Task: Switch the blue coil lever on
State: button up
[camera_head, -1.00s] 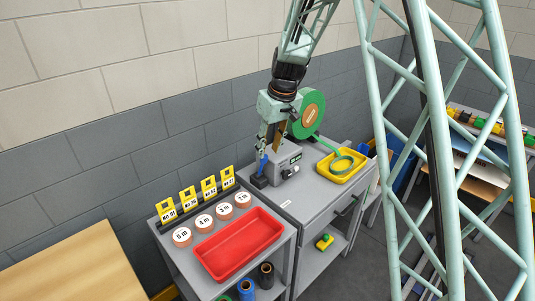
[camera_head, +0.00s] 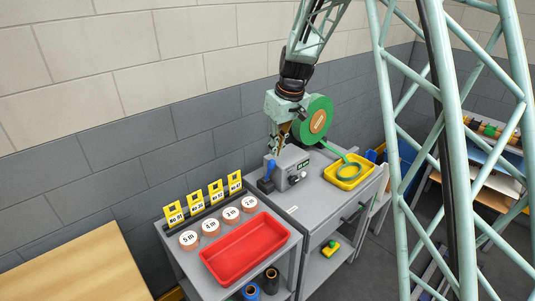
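The blue lever (camera_head: 269,168) stands at the left end of a grey box (camera_head: 292,166) with a small display, on the grey bench. It looks roughly upright, but its exact setting is too small to tell. My gripper (camera_head: 279,142) points down just above and behind the lever and box, apart from the lever as far as I can see. Its fingertips are partly hidden by the box, and their opening is not clear. A green coil reel (camera_head: 318,118) stands right of my gripper, and its green strip runs down to a yellow tray (camera_head: 362,174).
A red tray (camera_head: 246,270) sits on the lower-left cart, with several round length-marked discs (camera_head: 210,227) and yellow number cards (camera_head: 196,201) behind it. A grey block wall (camera_head: 130,150) stands close behind the bench. Free floor lies to the right.

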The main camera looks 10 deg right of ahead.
jog(key=shift+w+a+r+n+p, duration=0.2)
jog(key=shift+a+n+p, duration=0.15)
jog(key=shift+n, duration=0.15)
jog(key=shift+w+a+r+n+p, duration=0.2)
jog(key=shift+a+n+p, duration=0.15)
jog(key=shift+n, duration=0.15)
grip_shut()
jog(key=w+a+r+n+g+h+p, duration=0.1)
jog(key=a+n+p, duration=0.3)
jog(key=n, duration=0.6)
jog(key=w+a+r+n+g+h+p, duration=0.2)
jog(key=w+a+r+n+h+p, duration=0.1)
jog(key=n+p, duration=0.6)
jog(key=shift+w+a+r+n, duration=0.3)
jog(key=shift+w+a+n, duration=0.5)
jog(key=shift+a, duration=0.3)
jog(key=shift+f, duration=0.15)
send_near(269, 171)
notch_tip(269, 171, down, 2)
jog(key=w+a, duration=0.1)
jog(key=a, duration=0.1)
jog(key=shift+s+d+f, duration=0.15)
jog(key=shift+d+f, duration=0.05)
jog(key=shift+d, duration=0.3)
jog(key=shift+s+d+f, duration=0.2)
jog(key=shift+d, duration=0.25)
